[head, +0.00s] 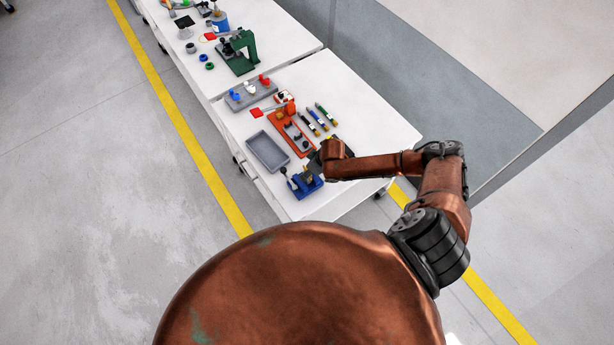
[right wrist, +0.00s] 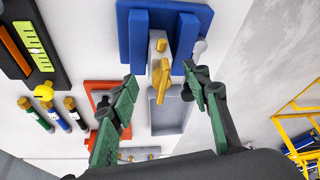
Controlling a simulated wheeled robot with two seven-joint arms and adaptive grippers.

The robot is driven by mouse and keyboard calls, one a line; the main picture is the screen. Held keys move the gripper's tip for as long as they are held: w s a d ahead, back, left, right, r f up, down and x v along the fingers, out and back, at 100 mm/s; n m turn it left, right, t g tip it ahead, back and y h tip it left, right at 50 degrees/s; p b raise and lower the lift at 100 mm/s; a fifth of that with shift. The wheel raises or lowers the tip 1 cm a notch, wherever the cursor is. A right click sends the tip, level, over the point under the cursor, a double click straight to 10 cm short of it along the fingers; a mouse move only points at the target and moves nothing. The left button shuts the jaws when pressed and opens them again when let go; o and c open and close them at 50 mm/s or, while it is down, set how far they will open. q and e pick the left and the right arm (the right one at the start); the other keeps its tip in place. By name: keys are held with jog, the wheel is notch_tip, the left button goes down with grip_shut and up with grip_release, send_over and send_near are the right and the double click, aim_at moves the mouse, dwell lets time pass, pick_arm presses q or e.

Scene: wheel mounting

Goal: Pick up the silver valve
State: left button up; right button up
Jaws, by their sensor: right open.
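The silver valve (right wrist: 158,48), with brass-yellow ends, stands in a blue fixture (right wrist: 137,38) in the right wrist view. In the head view the blue fixture (head: 305,188) sits at the near end of the table, and the valve is too small there to make out clearly. My right gripper (right wrist: 160,88) is open, its two green fingers spread on either side of the valve's line. The valve lies between and a little beyond the fingertips, with no visible contact. In the head view my right arm hides most of this gripper. My left gripper is not in view.
A grey tray (head: 250,148) and an orange-red tray (head: 277,127) lie beside the fixture. Several pen-like tools (head: 313,125) lie to the right. A grey block with coloured pegs (head: 240,101) and a green press (head: 245,45) stand farther along the white tables.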

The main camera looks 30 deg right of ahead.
jog(key=shift+w+f, duration=0.15)
jog(key=shift+f, duration=0.2)
jog(key=shift+c, duration=0.2)
jog(key=c, duration=1.1)
grip_shut()
